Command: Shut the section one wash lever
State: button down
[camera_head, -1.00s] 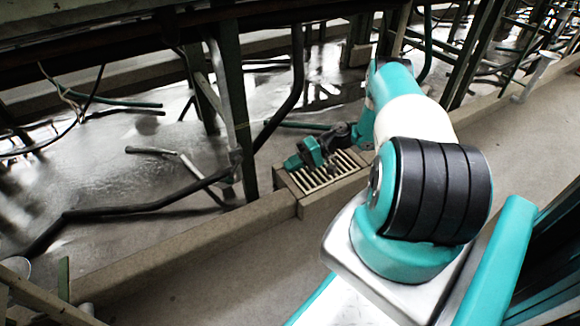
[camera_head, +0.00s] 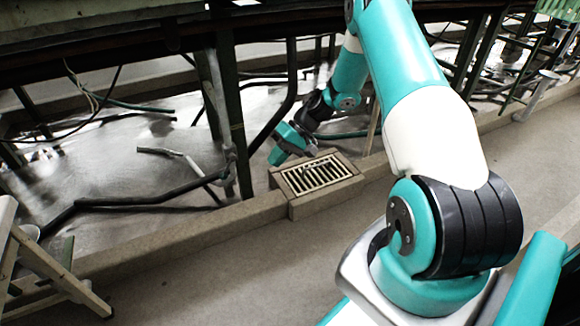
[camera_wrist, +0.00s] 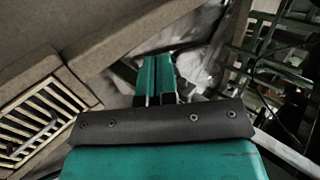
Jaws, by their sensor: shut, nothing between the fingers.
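My gripper (camera_head: 275,157) is low at the back left of a grated drain box in the head view, pointing down and left. In the wrist view its two teal fingers (camera_wrist: 156,74) are together with nothing between them. The area just past the fingertips is blurred in the wrist view.
The grated drain box (camera_head: 318,178) is set in a low concrete kerb (camera_head: 190,232). A black bent pipe (camera_head: 140,203) and dark green frame posts (camera_head: 232,125) stand over the wet floor. A wooden stool (camera_head: 40,265) is at lower left. The front floor is clear.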

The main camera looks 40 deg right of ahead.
jog(key=s+a+r+n+h+p, duration=0.1)
jog(key=s+a+r+n+p, duration=0.2)
jog(key=s+a+r, duration=0.5)
jog(key=s+a+r+n+g+h+p, duration=0.1)
jog(key=s+a+r, duration=0.7)
jog(key=r, duration=0.8)
jog(key=s+a+r+n+h+p, duration=0.2)
jog(key=s+a+r+n+p, duration=0.4)
jog(key=r, duration=0.6)
jog(key=s+a+p, duration=0.1)
jog(key=s+a, duration=0.1)
jog(key=s, duration=0.1)
jog(key=shift+s+g+h, duration=0.15)
jog(key=shift+g+h, duration=0.15)
jog(key=shift+g, duration=0.1)
jog(key=shift+d, duration=0.15)
